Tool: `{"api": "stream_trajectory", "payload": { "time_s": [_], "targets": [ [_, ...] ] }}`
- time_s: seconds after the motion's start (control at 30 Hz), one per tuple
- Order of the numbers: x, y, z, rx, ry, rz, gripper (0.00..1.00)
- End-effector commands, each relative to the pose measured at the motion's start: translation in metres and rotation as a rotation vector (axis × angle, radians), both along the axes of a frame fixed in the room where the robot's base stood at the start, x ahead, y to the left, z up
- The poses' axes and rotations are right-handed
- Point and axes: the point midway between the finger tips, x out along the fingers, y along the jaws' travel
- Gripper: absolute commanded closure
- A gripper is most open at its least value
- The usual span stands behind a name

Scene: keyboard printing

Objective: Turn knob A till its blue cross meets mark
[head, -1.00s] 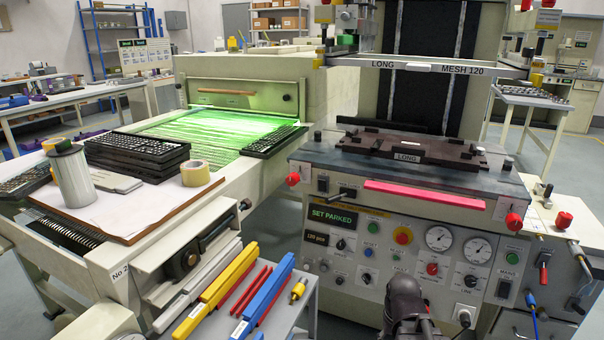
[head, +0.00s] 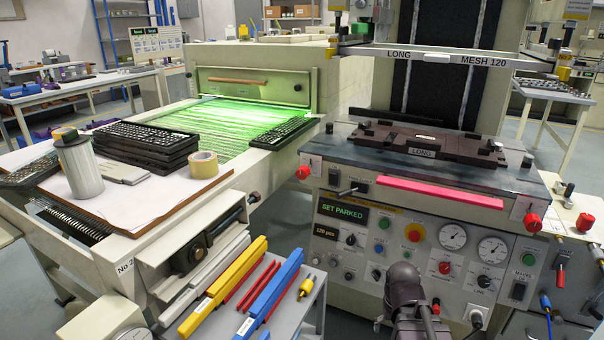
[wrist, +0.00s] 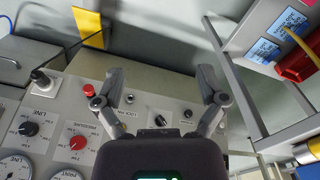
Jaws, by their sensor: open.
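Several knobs sit on the cream printer front. Two large red knobs stand at its upper corners, the left one (head: 303,173) and the right one (head: 533,221). A small red knob (head: 445,267) is below the gauges and also shows in the wrist view (wrist: 78,142), beside a black pointer knob (wrist: 30,128). I cannot read a letter A, a blue cross or its mark on any knob. My gripper (wrist: 160,80) is open and empty, its fingers spread in front of the lower panel. In the head view my arm hides part of that panel.
A grey trolley (head: 300,325) with yellow, red and blue tools stands left of the panel. Its edge shows at right in the wrist view (wrist: 240,95). A pink bar (head: 440,193) runs along the printer front. A paper-covered table (head: 130,215) is at left.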

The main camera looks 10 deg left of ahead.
Motion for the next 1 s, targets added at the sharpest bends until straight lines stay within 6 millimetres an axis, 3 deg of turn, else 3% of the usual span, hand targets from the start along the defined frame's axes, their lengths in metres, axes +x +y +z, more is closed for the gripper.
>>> {"api": "stream_trajectory", "payload": {
  "time_s": [0.17,0.33,0.57,0.77,1.0],
  "targets": [
    [0.027,-0.002,0.006,-0.103,-0.038,0.138,0.06],
    [0.069,0.005,0.020,-0.289,-0.090,0.373,0.06],
    [0.140,0.037,0.057,-0.629,-0.141,0.788,0.06],
    [0.198,0.089,0.102,-0.961,-0.137,1.151,0.06],
    [0.251,0.183,0.163,-1.400,-0.057,1.548,0.06]
  ]
}}
